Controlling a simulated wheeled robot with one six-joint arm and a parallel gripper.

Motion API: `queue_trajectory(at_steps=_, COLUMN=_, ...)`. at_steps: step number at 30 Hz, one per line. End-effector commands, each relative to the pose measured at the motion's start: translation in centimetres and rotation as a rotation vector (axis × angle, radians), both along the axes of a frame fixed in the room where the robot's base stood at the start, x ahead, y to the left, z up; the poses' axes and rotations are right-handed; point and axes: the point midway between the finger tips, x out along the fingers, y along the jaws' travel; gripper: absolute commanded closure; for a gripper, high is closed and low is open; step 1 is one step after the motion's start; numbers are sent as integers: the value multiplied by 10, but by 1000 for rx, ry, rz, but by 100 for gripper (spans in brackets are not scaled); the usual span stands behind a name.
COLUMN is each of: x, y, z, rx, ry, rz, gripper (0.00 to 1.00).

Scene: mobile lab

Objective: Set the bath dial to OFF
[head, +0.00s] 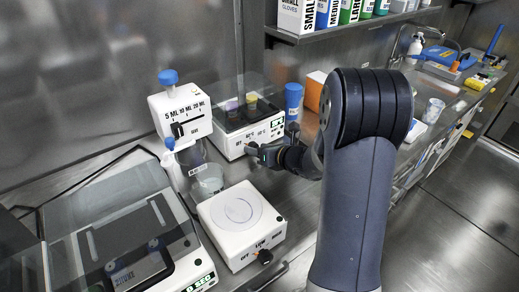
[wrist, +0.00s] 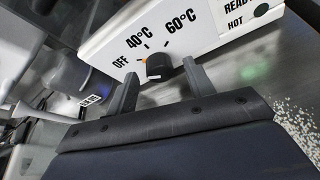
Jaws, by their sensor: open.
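The water bath (head: 228,141) is a white box with a clear lid at the back of the bench, holding several coloured items. Its black dial (wrist: 158,67) shows in the wrist view under the labels OFF, 40°C and 60°C. An orange mark on the dial's left side lies toward the OFF label. My gripper (wrist: 160,68) is open, with one finger on each side of the dial; I cannot tell whether they touch it. In the head view my gripper (head: 257,151) is at the bath's front face and hides the dial.
A white stirrer plate (head: 225,240) with its own knob stands in front of the bath.

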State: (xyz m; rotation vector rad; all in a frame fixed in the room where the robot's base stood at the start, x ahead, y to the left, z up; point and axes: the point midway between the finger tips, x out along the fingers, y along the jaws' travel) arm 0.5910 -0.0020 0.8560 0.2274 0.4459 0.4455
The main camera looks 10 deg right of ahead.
Motion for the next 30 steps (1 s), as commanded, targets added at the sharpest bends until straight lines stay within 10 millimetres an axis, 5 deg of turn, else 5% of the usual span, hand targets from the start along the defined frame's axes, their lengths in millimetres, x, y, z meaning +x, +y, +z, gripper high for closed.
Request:
queue_trajectory(at_steps=5, x=-9, y=-6, z=5, rx=-1, ry=-1, rz=-2, gripper=50)
queue_trajectory(at_steps=18, x=-75, y=-45, z=35, rx=0, ry=-1, rz=-4, gripper=50)
queue_trajectory(at_steps=30, x=-88, y=-50, z=39, rx=0, ry=1, rz=0, gripper=50)
